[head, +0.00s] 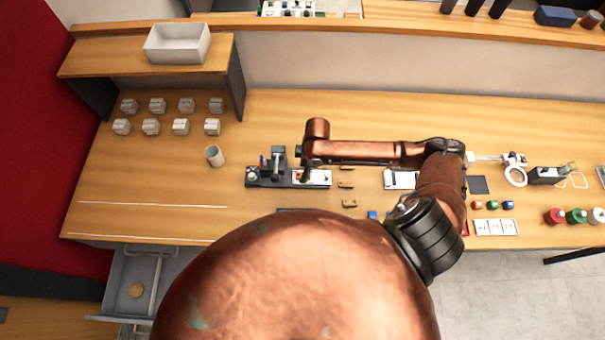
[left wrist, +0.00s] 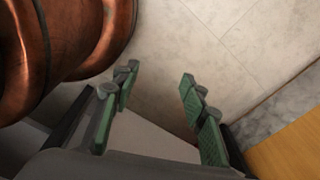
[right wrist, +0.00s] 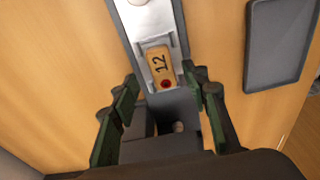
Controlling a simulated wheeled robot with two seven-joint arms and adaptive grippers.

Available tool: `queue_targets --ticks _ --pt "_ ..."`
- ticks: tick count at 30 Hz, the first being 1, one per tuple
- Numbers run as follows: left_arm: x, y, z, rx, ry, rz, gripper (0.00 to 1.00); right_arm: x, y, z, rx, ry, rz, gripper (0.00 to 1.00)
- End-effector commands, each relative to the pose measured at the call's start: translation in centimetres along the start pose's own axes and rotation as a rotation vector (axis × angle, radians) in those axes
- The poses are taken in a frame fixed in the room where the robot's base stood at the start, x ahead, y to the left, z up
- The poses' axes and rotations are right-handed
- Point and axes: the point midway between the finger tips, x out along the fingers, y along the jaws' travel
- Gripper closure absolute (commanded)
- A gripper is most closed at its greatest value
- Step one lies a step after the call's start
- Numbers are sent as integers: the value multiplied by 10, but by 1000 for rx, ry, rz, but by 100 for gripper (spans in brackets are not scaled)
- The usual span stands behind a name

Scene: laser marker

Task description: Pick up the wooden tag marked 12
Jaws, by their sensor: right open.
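The wooden tag marked 12 (right wrist: 160,66) shows in the right wrist view. It is a small tan block with dark digits and a red dot, lying in a pale slot of the marker device (right wrist: 150,25). My right gripper (right wrist: 163,84) is open, its green-padded fingers at either side of the picture with the tag between and beyond the tips; I see no contact. In the head view my right arm reaches over the marker device (head: 262,182) and largely hides the tag. My left gripper (left wrist: 155,85) is open and empty above the pale floor.
Several other small wooden pieces, one of them here (head: 349,203), lie right of the device. A white cup (head: 214,156) stands to its left. A dark grey tray (right wrist: 275,45) lies beside the device in the right wrist view. A drawer (head: 135,268) is open at front left.

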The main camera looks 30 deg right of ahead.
Motion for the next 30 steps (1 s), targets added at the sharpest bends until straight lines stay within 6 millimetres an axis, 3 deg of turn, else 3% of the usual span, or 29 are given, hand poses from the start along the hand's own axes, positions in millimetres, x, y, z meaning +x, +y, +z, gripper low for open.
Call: queue_targets --ticks 7,12,27,30 --pt "-1 -3 -33 7 41 -2 60 18 0 2 0 -2 1 58" --pt "-1 -2 -30 7 37 -2 60 18 0 2 -1 -2 1 58" --pt "-1 -1 -15 4 18 -1 60 18 0 2 0 -2 1 92" --pt "-1 -1 -16 4 19 0 60 18 0 2 0 -2 1 93"
